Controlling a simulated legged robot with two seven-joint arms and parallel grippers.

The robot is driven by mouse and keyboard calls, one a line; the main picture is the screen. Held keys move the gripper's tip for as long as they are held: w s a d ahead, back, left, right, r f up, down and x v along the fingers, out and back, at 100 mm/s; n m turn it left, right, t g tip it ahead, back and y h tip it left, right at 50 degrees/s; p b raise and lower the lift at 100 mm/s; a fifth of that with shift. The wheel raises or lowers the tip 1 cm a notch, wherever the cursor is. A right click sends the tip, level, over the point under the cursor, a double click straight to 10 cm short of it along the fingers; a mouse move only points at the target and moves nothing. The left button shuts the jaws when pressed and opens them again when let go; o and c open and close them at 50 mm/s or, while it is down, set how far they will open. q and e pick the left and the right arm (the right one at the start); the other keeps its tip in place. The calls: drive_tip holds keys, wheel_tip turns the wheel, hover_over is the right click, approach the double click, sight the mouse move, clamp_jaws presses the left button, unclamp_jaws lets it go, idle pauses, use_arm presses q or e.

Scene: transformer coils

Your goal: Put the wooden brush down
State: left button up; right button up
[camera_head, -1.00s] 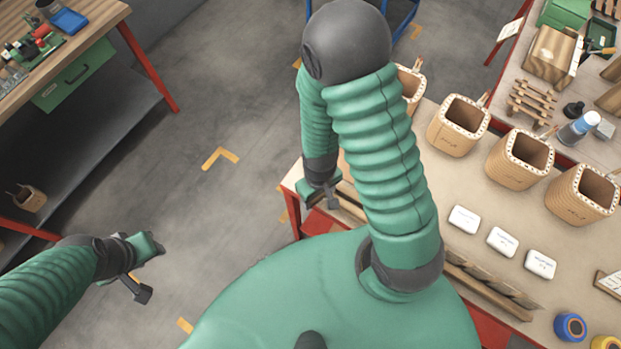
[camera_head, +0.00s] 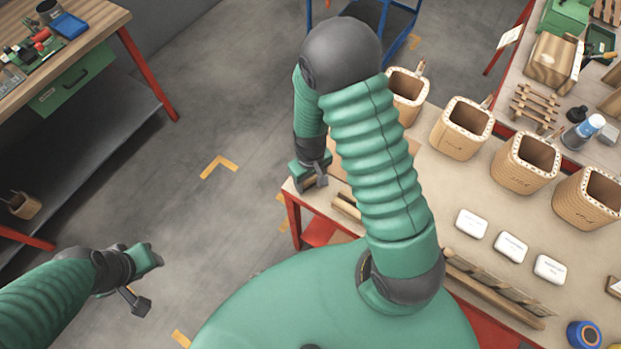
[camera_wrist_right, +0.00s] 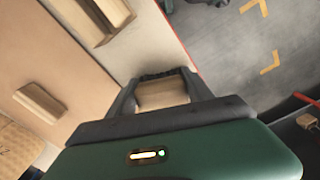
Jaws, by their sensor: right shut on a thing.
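The wooden brush (camera_wrist_right: 163,95) is in the right wrist view, between the two dark fingers of my right gripper (camera_wrist_right: 162,88). Its pale wooden body faces the camera and a dark fringe shows along its far edge. In the head view my right gripper (camera_head: 312,179) is at the left corner of the coil table (camera_head: 440,190); the brush is mostly hidden there. I cannot tell whether the brush touches the tabletop. My left gripper (camera_head: 142,281) is open and empty over the floor, away from the tables.
Several wooden coils (camera_head: 463,128) and white boxes (camera_head: 511,247) stand on the coil table. Wooden strips (camera_head: 490,285) lie near its front edge. A wooden block (camera_wrist_right: 40,101) lies on the tabletop in the right wrist view. A workbench (camera_head: 75,50) stands at far left.

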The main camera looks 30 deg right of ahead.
drive_tip(key=shift+f, duration=0.15)
drive_tip(key=o, duration=1)
drive_tip(key=shift+d, duration=0.1)
drive_tip(key=o, duration=0.3)
drive_tip(key=shift+d, duration=0.25)
drive_tip(key=shift+a, duration=0.15)
drive_tip(key=shift+a+r, duration=0.1)
drive_tip(key=shift+r, duration=0.1)
wheel_tip(320, 180, up, 12)
drive_tip(key=shift+f+p, duration=0.25)
drive_tip(key=shift+p, duration=0.15)
drive_tip(key=s+a+r+t, duration=0.2)
drive_tip(key=s+a+r, duration=0.1)
drive_tip(key=a+r, duration=0.1)
drive_tip(key=shift+s+r+t, duration=0.25)
drive_tip(key=shift+r+t, duration=0.05)
drive_tip(key=shift+r, duration=0.1)
